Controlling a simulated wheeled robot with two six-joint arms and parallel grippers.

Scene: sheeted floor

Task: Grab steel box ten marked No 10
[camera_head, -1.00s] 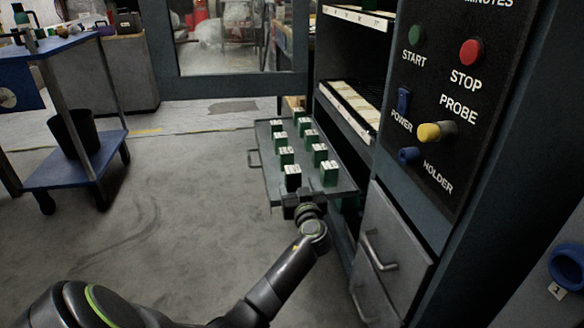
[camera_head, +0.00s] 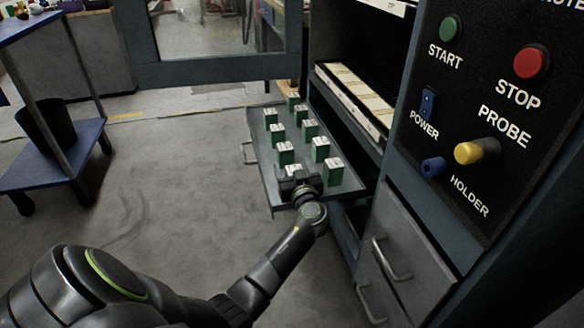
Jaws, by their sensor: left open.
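Several small green boxes with white marked tops stand in two rows on a pulled-out grey tray (camera_head: 257,180); their numbers are too small to read, so I cannot tell which is No 10. My left gripper (camera_head: 297,181) is open at the near end of the left row. It hides most of the nearest left box (camera_head: 292,168), whose pale top shows just beyond it; I cannot tell whether they touch. The nearest right box (camera_head: 333,172) stands just right of the gripper. My right gripper is out of view.
The cabinet's control panel (camera_head: 478,110) rises close on the right, with handled drawers (camera_head: 402,258) below. A shelf with pale strips (camera_head: 352,98) is above the tray. A blue cart (camera_head: 55,160) stands left. The floor between is clear.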

